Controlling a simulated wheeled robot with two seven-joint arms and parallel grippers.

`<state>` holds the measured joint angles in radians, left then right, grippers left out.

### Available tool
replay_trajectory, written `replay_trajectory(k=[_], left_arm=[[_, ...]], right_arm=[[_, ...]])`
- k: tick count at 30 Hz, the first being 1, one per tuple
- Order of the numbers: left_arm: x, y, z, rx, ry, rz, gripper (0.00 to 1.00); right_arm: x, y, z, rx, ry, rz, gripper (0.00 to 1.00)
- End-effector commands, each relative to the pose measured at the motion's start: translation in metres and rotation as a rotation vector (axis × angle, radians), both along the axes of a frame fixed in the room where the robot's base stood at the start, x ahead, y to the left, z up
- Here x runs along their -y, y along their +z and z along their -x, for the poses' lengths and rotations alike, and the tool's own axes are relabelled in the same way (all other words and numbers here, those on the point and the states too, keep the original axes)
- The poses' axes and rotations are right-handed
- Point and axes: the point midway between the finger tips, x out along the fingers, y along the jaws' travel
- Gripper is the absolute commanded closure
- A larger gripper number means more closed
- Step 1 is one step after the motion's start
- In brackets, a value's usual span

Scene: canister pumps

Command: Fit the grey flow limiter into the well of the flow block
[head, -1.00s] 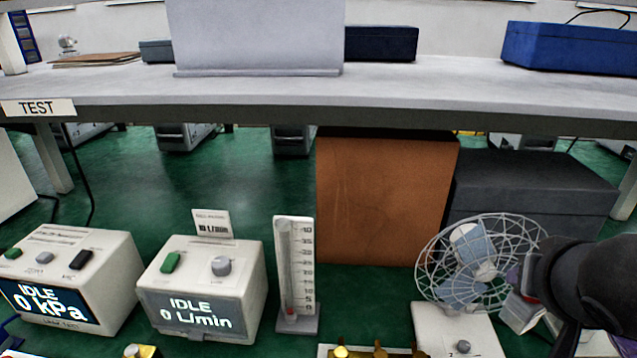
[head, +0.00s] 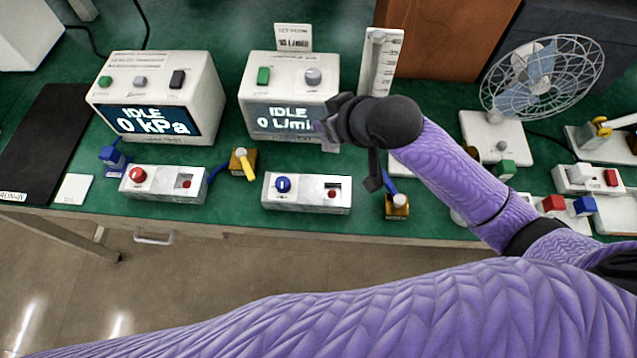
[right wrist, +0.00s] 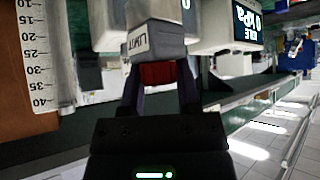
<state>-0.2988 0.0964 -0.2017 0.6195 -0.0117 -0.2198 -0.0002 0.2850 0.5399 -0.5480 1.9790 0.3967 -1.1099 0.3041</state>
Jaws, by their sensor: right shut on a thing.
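My right gripper (head: 330,125) reaches in from the right, in front of the flow meter (head: 290,95) reading "IDLE 0 L/min". In the right wrist view, my right gripper (right wrist: 158,78) is shut on the red part of the grey flow limiter (right wrist: 155,38), which is marked "LIMIT". In the head view the limiter is mostly hidden by the gripper. The flow block (head: 306,203), pale with a blue knob, stands below the gripper near the bench's front edge. Its dark well (head: 334,188) is at its right, with a red spot inside; the gripper is above and apart from it. My left gripper is out of view.
A similar block with a red knob (head: 150,191) stands left, before the kPa meter (head: 150,90). A yellow-levered valve (head: 243,162) sits between the blocks, a brass fitting (head: 397,207) to the right. A scaled gauge (head: 380,65) and fan (head: 540,80) stand behind.

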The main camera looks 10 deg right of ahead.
Motion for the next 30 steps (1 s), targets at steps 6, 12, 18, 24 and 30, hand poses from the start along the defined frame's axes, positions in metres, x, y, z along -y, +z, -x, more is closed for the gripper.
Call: replay_trajectory(k=[6, 12, 18, 24, 30], left_arm=[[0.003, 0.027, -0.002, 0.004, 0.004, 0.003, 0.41], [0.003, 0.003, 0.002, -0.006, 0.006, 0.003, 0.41], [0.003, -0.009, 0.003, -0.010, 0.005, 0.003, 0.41], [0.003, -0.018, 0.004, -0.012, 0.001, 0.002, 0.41], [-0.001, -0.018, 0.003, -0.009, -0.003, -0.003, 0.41]], right_arm=[[-0.001, -0.038, 0.029, -0.003, 0.083, -0.001, 1.00], [-0.001, -0.095, 0.033, -0.001, 0.093, -0.001, 1.00], [-0.001, -0.123, 0.032, 0.001, 0.093, -0.001, 1.00], [-0.001, -0.145, 0.032, 0.003, 0.093, -0.002, 1.00], [-0.001, -0.145, 0.032, 0.004, 0.092, -0.002, 1.00]])
